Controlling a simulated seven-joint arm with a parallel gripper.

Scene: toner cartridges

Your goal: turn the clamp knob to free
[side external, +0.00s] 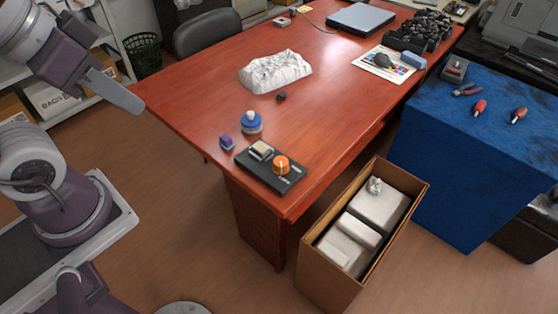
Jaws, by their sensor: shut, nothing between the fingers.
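The clamp knob (282,164) is orange and round. It sits on a dark base plate (289,185) near the front corner of the red-brown desk. A light line shows on the knob, but its marked position is too small to read. A beige block (261,150) sits beside the knob on the same plate. My gripper (122,93) is at the upper left, in the air left of the desk and well apart from the knob. It is shut and empty.
On the desk (180,91) stand a small purple-blue box (227,142), a blue round container (251,122) and a crumpled white bundle (274,71). An open cardboard box (320,273) stands on the floor right of the desk. A blue-covered table (450,150) holds tools. The desk's left part is clear.

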